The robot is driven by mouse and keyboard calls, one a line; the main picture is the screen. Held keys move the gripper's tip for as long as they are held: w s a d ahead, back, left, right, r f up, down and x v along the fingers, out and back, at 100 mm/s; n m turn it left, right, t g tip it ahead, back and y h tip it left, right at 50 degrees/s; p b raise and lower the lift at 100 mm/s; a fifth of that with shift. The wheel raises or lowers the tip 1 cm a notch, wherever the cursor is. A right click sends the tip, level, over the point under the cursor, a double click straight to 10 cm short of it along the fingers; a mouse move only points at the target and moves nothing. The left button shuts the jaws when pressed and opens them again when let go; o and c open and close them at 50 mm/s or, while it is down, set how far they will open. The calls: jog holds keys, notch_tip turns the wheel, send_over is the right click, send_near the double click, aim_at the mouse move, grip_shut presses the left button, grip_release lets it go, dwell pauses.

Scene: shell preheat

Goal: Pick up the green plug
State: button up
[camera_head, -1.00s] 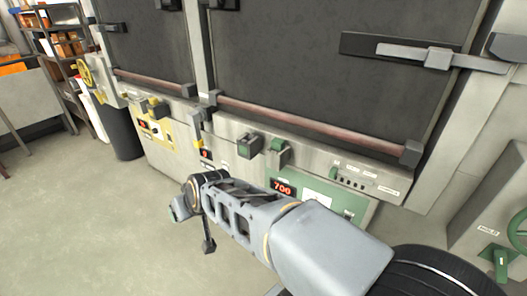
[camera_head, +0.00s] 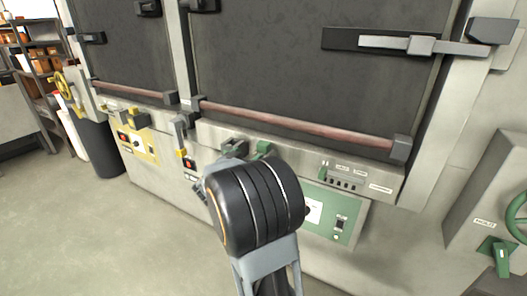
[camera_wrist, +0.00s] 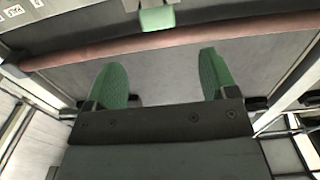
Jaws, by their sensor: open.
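The green plug (camera_head: 262,149) sits on the steel panel under the right furnace door, to the right of a dark fitting. The plug lies outside the space between the fingers and is not touched. In the head view my arm hides the gripper.
A reddish bar (camera_head: 295,123) runs along the bottom of the furnace door, close to the plug; the bar (camera_wrist: 180,38) crosses the wrist view just past the fingertips. A green control panel (camera_head: 335,212) is below. A green valve wheel (camera_head: 516,212) is at the right.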

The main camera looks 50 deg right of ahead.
aim_at(261, 145)
jog(key=x, duration=0.5)
jog(key=shift+d, duration=0.1)
jog(key=shift+x, duration=2.85)
jog(key=shift+s, duration=0.15)
jog(key=shift+c, duration=0.2)
